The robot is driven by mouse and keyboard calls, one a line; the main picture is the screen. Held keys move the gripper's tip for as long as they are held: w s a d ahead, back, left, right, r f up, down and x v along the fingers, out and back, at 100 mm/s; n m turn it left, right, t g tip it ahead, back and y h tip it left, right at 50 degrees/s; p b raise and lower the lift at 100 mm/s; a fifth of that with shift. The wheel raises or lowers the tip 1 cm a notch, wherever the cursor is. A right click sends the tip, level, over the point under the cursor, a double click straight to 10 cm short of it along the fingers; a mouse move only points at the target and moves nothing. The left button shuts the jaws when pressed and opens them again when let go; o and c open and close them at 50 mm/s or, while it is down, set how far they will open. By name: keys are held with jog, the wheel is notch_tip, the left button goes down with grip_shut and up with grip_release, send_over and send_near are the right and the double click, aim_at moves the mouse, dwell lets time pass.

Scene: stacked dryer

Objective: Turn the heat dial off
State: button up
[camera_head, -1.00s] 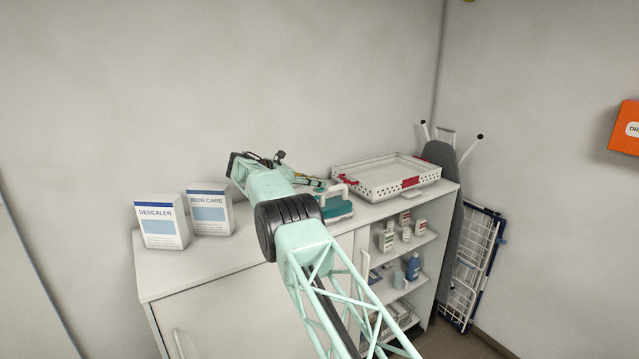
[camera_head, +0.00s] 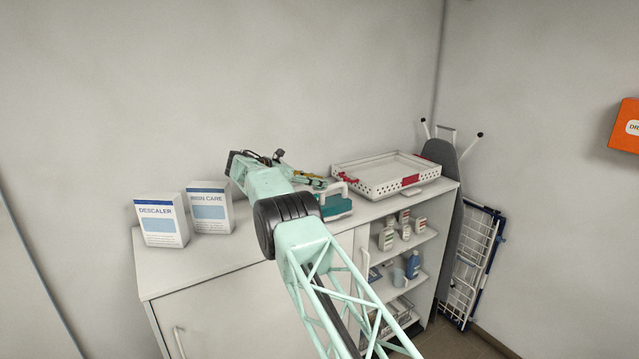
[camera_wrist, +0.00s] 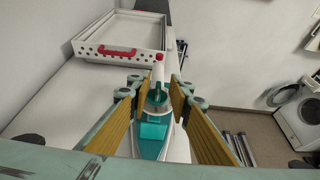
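A teal and white iron (camera_head: 338,208) rests on top of the white cabinet, partly hidden behind my arm in the head view. In the wrist view, the iron's teal body (camera_wrist: 153,131) lies below and between my fingers. A round teal dial (camera_wrist: 157,98) with a raised grip sits on the iron, between the fingertips. My gripper (camera_wrist: 160,92) is open, with one yellow finger on each side of the dial. I cannot tell whether either fingertip touches it. My gripper also shows in the head view (camera_head: 312,181), above the iron. The dial's markings are not readable.
A white perforated tray (camera_head: 385,178) with red handles stands behind the iron. Descaler (camera_head: 161,221) and iron care (camera_head: 209,209) boxes stand at the left of the cabinet top (camera_head: 190,262). An ironing board (camera_head: 447,200) leans at the right. The cabinet top between boxes and arm is clear.

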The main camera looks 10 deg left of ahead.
jog(key=v, duration=1.1)
jog(key=shift+s+a+r, duration=0.15)
jog(key=shift+s+a, duration=0.05)
